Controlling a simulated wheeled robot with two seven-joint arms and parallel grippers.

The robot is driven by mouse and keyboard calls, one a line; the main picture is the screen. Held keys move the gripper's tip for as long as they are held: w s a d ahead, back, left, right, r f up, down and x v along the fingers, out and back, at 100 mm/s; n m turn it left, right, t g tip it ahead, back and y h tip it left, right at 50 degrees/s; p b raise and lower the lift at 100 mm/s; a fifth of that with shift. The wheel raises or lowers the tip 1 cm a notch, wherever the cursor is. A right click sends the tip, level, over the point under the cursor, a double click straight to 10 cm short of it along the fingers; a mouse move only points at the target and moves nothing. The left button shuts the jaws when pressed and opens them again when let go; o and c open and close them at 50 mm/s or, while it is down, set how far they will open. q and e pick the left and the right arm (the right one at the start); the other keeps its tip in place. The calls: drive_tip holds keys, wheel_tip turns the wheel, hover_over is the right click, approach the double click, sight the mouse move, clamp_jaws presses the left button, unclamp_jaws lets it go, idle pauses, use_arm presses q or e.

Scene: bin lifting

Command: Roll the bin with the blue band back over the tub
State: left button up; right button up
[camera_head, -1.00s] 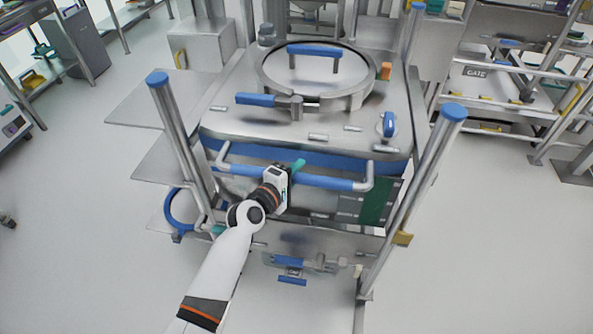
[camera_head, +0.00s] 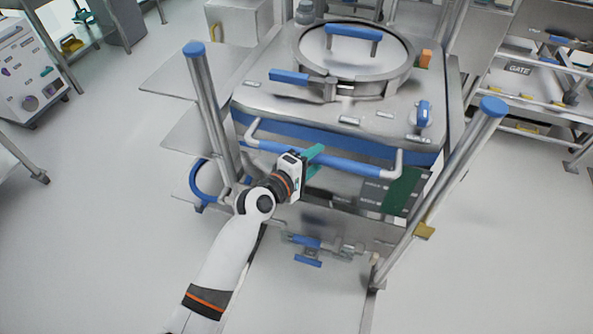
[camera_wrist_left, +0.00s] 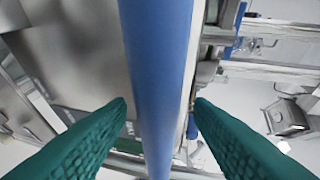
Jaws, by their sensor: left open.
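The bin is a large steel box with a blue band (camera_head: 262,128) around its upper part and a round lid (camera_head: 385,78) on top. It stands in the middle of the head view. A push bar with a blue sleeve (camera_head: 362,167) runs across its near side. My left gripper (camera_head: 313,158) is at this bar, left of its middle. In the left wrist view the blue bar (camera_wrist_left: 158,60) passes between the open green fingers (camera_wrist_left: 160,104), with gaps visible on both sides. I cannot make out a tub. My right gripper is not in view.
Blue-capped posts rise at the left (camera_head: 203,85) and right (camera_head: 470,140) of the bin. A steel rack with a GATE sign (camera_head: 519,70) stands at the right. A white cart (camera_head: 28,72) is at the far left. Floor is open at left and lower right.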

use_arm(q)
drive_tip(key=v, duration=0.7)
drive_tip(key=shift+s+a+b, duration=0.25)
drive_tip(key=shift+s+b, duration=0.05)
drive_tip(key=s+a+f+m+g+y, duration=0.1)
drive_tip(key=s+a+f+g+y, duration=0.15)
drive_tip(key=f, duration=0.85)
drive_tip(key=s+a+f+m+g+y, duration=0.15)
drive_tip(key=s+a+f, duration=0.25)
drive_tip(key=f, duration=0.6)
drive_tip(key=s+a+f+m+g+y, duration=0.15)
drive_tip(key=s+a+f, duration=0.25)
drive_tip(key=f, duration=0.7)
drive_tip(key=s+a+f+m+g+y, duration=0.1)
drive_tip(key=s+a+f+m, duration=0.2)
drive_tip(key=s+f, duration=0.3)
drive_tip(key=s+a+f+m+g+y, duration=0.2)
drive_tip(key=s+a+f, duration=0.3)
drive_tip(key=s, duration=1.1)
drive_tip(key=s+a+f+m+g+y, duration=0.2)
drive_tip(key=s+a+f+m, duration=0.2)
drive_tip(key=s+f, duration=0.3)
drive_tip(key=s, duration=0.3)
drive_tip(key=shift+s, duration=0.4)
drive_tip(key=shift+f+g, duration=0.15)
drive_tip(key=shift+g, duration=0.1)
drive_tip(key=shift+c, duration=0.3)
